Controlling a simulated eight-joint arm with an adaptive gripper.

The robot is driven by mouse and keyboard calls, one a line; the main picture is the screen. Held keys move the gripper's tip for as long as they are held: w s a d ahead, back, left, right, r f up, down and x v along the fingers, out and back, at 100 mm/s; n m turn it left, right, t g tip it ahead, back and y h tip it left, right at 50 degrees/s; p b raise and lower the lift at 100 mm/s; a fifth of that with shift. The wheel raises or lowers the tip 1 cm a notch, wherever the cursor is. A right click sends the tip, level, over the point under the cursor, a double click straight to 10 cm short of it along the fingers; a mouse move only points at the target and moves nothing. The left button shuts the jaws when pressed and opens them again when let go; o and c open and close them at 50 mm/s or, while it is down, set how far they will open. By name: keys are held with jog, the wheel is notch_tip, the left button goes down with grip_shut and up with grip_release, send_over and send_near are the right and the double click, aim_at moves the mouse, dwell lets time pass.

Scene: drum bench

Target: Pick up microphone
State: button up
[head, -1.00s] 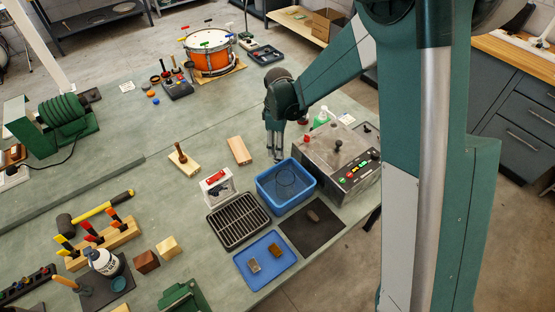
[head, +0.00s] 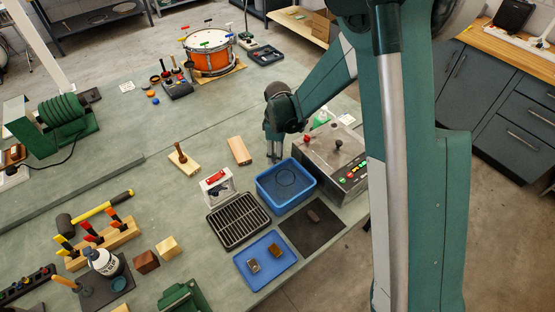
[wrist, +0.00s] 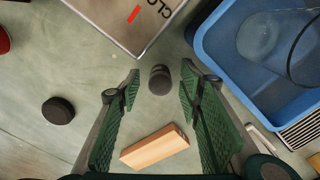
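A small dark rounded object, which looks like the microphone (wrist: 160,80), shows in the wrist view between and beyond my fingertips. It seems to stand upright on the bench, seen from above. My gripper (wrist: 158,92) is open, with a green ridged pad on each side of it, and no contact shows. In the head view my gripper (head: 274,156) points down at the bench, just behind the blue bin. The microphone cannot be made out in the head view, where my gripper and arm cover that spot.
The blue bin (wrist: 222,65) is close on the right in the wrist view. A metal-topped control box (wrist: 120,15) is at the top, a wooden block (wrist: 155,147) below. A dark puck (wrist: 58,110) lies left, near a red object (wrist: 3,40). Bare bench lies between them.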

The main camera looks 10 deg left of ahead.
dwell(0.4)
jog(key=c, duration=1)
jog(key=shift+r, duration=0.15)
jog(key=shift+r, duration=4.9)
